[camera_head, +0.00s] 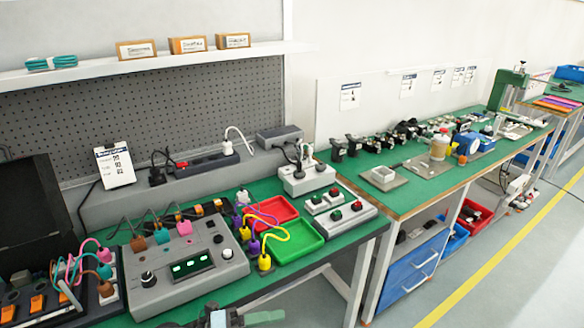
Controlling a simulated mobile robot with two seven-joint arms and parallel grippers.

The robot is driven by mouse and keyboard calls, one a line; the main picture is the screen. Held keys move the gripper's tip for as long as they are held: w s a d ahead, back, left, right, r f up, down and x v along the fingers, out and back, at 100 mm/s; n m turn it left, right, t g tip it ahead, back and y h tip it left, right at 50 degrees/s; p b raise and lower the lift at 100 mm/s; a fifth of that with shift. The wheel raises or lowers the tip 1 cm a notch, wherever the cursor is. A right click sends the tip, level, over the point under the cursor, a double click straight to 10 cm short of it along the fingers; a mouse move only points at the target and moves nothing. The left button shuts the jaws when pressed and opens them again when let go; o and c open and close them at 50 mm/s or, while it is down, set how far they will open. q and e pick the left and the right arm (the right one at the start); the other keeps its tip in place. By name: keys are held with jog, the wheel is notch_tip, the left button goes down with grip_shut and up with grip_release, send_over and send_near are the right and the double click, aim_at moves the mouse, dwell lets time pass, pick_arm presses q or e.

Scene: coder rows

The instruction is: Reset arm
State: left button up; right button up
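A dark grey mechanical part (222,318) shows at the bottom edge, left of the middle, in front of the near green workbench (330,252). It looks like the top of my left gripper, cut off by the frame. Its fingertips are hidden, so I cannot tell whether it is open or shut or holds anything. My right gripper is not in view.
On the near bench stand a grey control box (183,268) with lit green displays, a red tray (272,210), a green tray (292,242) and a button panel (342,212). A second bench (430,185) stands right.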

pick_arm(q)
jog(key=s+a+f+n+t+y, duration=0.1)
jog(key=s+a+f+n+y, duration=0.4)
jog(key=s+n, duration=0.3)
jog(key=s+a+f+n+t+y+p, duration=0.1)
jog(key=s+a+f+n+y, duration=0.4)
jog(key=n, duration=0.7)
jog(key=s+a+f+n+t+y+p, duration=0.1)
jog(key=s+a+f+n+t+y, duration=0.1)
jog(key=s+a+f+n+y, duration=0.3)
jog(key=s+a+f+n, duration=0.1)
jog(key=s+f+n, duration=0.2)
jog(key=s+n, duration=0.3)
jog(key=shift+s+f+y, duration=0.4)
jog(key=shift+s, duration=0.4)
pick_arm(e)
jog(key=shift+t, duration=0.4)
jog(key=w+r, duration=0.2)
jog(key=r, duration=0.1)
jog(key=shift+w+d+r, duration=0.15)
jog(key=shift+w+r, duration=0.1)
